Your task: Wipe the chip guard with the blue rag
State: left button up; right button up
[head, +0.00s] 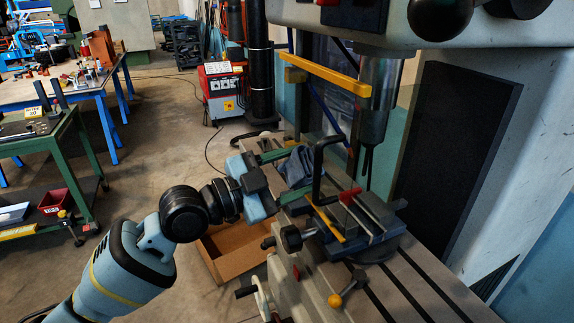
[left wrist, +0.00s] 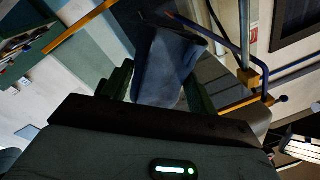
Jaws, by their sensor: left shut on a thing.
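The blue rag (head: 299,166) is a crumpled grey-blue cloth held between the green fingers of my left gripper (head: 291,174). In the left wrist view the rag (left wrist: 168,68) hangs out past the fingertips, with a green finger on each side. What looks like the chip guard (head: 328,77) is a clear panel with a yellow top bar, hanging beside the spindle of the milling machine. The rag is lower than that yellow bar; whether it touches the panel cannot be told. My right gripper is in neither view.
A vise (head: 358,216) with a red part sits on the slotted machine table (head: 415,292), close right of the rag. A black upright handle stands between them. A cardboard box (head: 228,252) lies on the floor below my left arm. Workbenches stand at the left; the floor between is open.

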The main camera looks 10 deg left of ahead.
pick_arm(q)
jog(key=shift+s+d+r, duration=0.2)
jog(key=shift+s+d, duration=0.15)
jog(key=shift+s, duration=0.25)
jog(key=shift+s+d+f+p, duration=0.15)
jog(key=shift+s+p, duration=0.05)
jog(key=shift+p, duration=0.15)
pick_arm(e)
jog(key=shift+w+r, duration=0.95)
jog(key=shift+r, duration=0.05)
pick_arm(q)
jog(key=shift+d, duration=0.1)
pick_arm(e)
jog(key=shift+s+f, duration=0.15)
pick_arm(q)
jog(key=shift+w+a+f+b, duration=0.25)
jog(key=shift+w+a+b, duration=0.25)
jog(key=shift+w, duration=0.25)
jog(key=shift+w+a+b, duration=0.5)
jog(key=shift+w+b, duration=0.2)
jog(key=shift+w, duration=0.05)
jog(key=shift+w+a+r, duration=0.1)
jog(key=shift+w+a, duration=0.05)
jog(key=shift+w, duration=0.1)
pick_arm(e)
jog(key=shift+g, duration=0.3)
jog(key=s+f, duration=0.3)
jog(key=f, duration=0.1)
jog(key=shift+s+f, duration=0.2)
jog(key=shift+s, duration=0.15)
